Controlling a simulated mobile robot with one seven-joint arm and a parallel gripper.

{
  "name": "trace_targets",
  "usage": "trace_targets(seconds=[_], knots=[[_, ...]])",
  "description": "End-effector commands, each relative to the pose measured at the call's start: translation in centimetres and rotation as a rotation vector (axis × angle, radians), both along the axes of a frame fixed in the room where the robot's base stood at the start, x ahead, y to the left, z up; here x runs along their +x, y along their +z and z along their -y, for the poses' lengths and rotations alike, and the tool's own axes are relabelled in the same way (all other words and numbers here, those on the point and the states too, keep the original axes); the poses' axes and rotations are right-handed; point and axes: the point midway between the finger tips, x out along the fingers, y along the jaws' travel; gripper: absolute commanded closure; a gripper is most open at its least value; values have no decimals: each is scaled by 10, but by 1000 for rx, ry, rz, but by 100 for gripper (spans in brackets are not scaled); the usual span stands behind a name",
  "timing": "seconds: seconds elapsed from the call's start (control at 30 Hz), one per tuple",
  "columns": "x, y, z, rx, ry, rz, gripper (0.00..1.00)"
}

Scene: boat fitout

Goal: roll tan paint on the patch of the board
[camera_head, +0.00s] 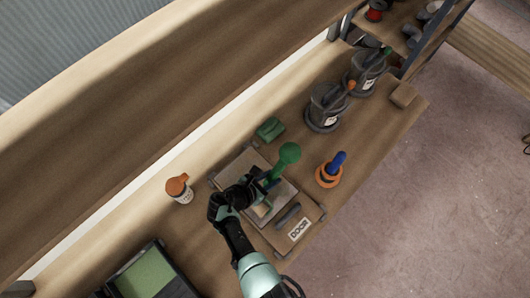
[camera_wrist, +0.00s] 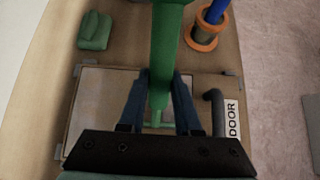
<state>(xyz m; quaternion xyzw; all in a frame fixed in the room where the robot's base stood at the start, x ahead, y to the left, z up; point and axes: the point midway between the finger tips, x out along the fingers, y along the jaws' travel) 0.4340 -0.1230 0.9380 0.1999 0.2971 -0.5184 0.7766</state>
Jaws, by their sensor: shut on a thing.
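My gripper (camera_head: 262,186) is shut on a green-handled tool (camera_head: 288,155) with a rounded end, over the board (camera_head: 310,216). In the wrist view the green tool (camera_wrist: 166,60) stands between the fingers (camera_wrist: 158,112), and a thin green bar shows at its lower end. The roller's working face is hidden, so I cannot tell whether it touches the board. The board carries a pale grey panel (camera_head: 284,189) with a small tan area (camera_head: 262,209), a dark handle (camera_head: 288,215) and a "DOOR" label (camera_head: 299,229). A tray with a green inside (camera_head: 146,276) stands at lower left.
A blue-handled tool (camera_head: 338,160) stands in an orange ring (camera_head: 328,175) right of the board. Two dark pots (camera_head: 325,110) stand farther back. The bench's right edge drops to the floor.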

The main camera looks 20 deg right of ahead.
Motion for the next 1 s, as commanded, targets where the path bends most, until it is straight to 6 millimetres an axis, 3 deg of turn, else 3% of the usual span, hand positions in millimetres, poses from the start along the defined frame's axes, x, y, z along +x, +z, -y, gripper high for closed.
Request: trace_targets(seconds=[0.2, 0.63, 1.0], knots=[[8, 1, 20, -1, -1, 1, 100], [11, 1, 25, -1, -1, 0, 100], [26, -3, 64, -1, -3, 1, 100]])
